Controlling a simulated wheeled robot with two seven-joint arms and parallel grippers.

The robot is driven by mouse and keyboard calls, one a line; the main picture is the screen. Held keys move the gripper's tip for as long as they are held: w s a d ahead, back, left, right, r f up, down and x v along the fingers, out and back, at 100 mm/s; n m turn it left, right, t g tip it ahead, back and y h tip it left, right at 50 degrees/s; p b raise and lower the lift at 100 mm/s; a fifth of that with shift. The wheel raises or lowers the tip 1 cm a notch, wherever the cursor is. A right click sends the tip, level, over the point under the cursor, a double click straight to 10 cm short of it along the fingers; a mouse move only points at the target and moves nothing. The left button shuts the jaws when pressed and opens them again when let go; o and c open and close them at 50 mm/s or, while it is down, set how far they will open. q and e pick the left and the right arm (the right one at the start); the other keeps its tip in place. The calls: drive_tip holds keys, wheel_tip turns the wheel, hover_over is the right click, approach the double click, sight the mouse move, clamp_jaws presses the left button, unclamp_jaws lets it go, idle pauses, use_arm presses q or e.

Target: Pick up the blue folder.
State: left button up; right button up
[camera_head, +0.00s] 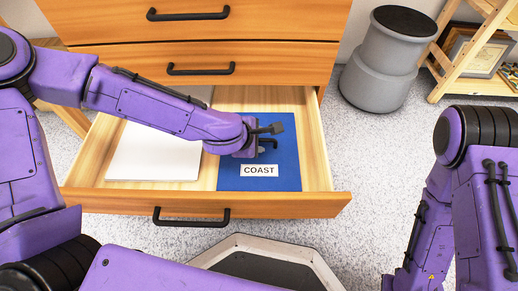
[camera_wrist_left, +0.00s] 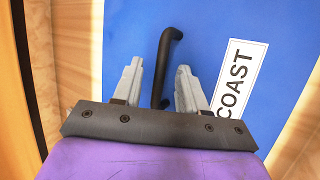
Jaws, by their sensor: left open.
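The blue folder (camera_head: 288,155) lies flat in the right part of the open drawer (camera_head: 318,165). It has a white label (camera_head: 259,170) reading COAST and a black handle on top. My left gripper (camera_head: 272,138) is over the folder. In the left wrist view, its open fingers (camera_wrist_left: 159,67) stand on either side of the black handle (camera_wrist_left: 165,55), with gaps showing on both sides. The blue surface (camera_wrist_left: 215,35) fills much of that view. I cannot tell how far the fingertips are above the folder. My right gripper is out of view.
White sheets or a board (camera_head: 150,158) lie in the left part of the drawer. Closed drawers (camera_head: 270,60) rise behind it. A grey cylindrical bin (camera_head: 378,65) and a wooden shelf (camera_head: 470,50) with a framed print stand at the back right. Carpet is clear right of the drawer.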

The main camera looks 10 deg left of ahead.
use_arm(q)
clamp_jaws()
idle(1.3)
